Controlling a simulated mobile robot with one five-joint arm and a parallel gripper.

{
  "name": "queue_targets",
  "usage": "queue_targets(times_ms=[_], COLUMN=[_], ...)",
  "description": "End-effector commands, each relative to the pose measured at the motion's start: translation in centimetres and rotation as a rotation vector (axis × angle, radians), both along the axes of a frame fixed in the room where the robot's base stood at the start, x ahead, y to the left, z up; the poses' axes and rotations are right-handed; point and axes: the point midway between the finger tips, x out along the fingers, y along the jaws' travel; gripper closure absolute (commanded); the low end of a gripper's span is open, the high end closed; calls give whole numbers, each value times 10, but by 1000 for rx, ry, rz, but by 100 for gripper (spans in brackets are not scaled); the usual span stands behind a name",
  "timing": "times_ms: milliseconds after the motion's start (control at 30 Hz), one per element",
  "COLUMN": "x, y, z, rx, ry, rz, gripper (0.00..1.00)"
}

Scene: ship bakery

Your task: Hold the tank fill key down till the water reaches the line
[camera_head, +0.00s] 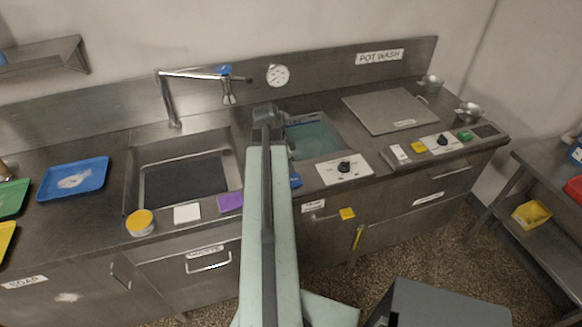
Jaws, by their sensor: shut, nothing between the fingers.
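The tank (335,152) is a basin right of my arm, holding teal water (315,140). A blue strip (303,123) shows high on its back wall, above the water; I cannot tell whether it is the fill line. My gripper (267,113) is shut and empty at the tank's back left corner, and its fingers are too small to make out. A small blue piece (295,181) sits at the tank's front edge, partly behind my arm. I cannot tell which is the fill key.
An empty sink (136,175) with a tall tap (172,105) is at left. A blue tray (73,178), a yellow-lidded tub (140,222), a white pad (187,213) and a purple pad (230,202) lie around it. A lid (392,108) and a second control panel (425,150) are at right.

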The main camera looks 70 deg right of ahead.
Motion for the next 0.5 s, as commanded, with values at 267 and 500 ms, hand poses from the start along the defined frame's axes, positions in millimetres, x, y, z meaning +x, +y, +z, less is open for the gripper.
queue_targets(times_ms=[267,500], x=[14,19], y=[12,16], z=[73,81], rx=[0,1], ry=[0,1], rz=[2,3], gripper=[100,100])
